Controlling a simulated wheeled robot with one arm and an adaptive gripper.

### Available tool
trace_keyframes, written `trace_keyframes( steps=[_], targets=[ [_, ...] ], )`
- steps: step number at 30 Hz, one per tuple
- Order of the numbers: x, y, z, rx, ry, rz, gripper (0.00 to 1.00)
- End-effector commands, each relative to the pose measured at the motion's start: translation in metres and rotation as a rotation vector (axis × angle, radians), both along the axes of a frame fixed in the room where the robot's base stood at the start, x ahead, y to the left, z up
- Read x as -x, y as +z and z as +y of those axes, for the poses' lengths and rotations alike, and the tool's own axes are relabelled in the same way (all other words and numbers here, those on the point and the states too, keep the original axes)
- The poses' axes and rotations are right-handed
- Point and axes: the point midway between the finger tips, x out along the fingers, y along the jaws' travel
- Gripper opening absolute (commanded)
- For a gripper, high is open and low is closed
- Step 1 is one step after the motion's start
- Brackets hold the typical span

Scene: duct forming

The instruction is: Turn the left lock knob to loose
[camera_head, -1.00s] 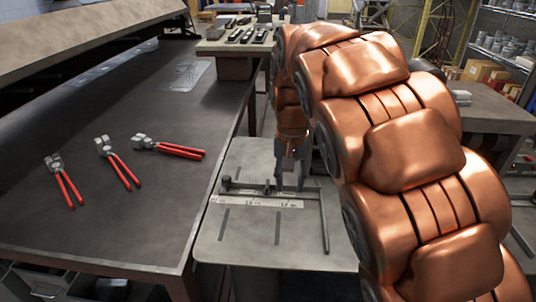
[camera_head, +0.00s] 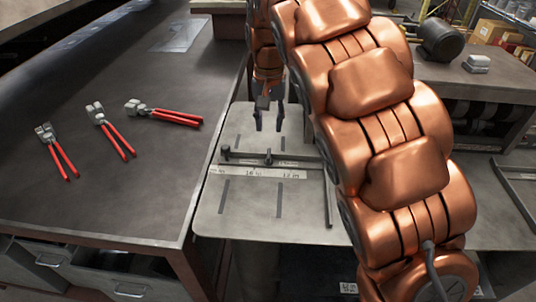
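A flat grey metal plate (camera_head: 245,220) carries a thin crossbar (camera_head: 245,160) and a printed ruler strip (camera_head: 257,173). A small dark knob, the left one (camera_head: 226,153), stands at the bar's left end. A second small dark knob (camera_head: 268,157) stands further right on the bar. Which way either knob is turned is too small to tell. My gripper (camera_head: 269,128) points down above the far part of the plate, beyond the bar. Its two fingers are apart with nothing between them. It is to the right of the left knob and apart from it.
A dark workbench (camera_head: 110,205) on the left holds several red-handled pliers (camera_head: 165,115). A long straight rail (camera_head: 327,195) runs along the plate's right side, close to my arm. A grey table with a dark motor (camera_head: 440,40) stands at the back right.

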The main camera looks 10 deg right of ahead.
Motion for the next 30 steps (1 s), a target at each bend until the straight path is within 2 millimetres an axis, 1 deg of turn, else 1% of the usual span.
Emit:
trace_keyframes(
  steps=[1, 4, 11, 14, 27, 30],
  targets=[
    [0.000, -0.009, 0.000, 0.000, 0.000, 0.000, 0.36],
    [0.000, -0.018, 0.000, 0.000, 0.001, 0.000, 0.36],
    [0.000, -0.025, 0.001, 0.001, 0.003, 0.002, 0.36],
    [0.000, -0.032, 0.002, 0.000, 0.004, 0.000, 0.36],
    [0.001, -0.085, 0.002, 0.000, 0.004, 0.002, 0.36],
    [0.001, -0.092, 0.002, -0.001, 0.004, 0.004, 0.36]
  ],
)
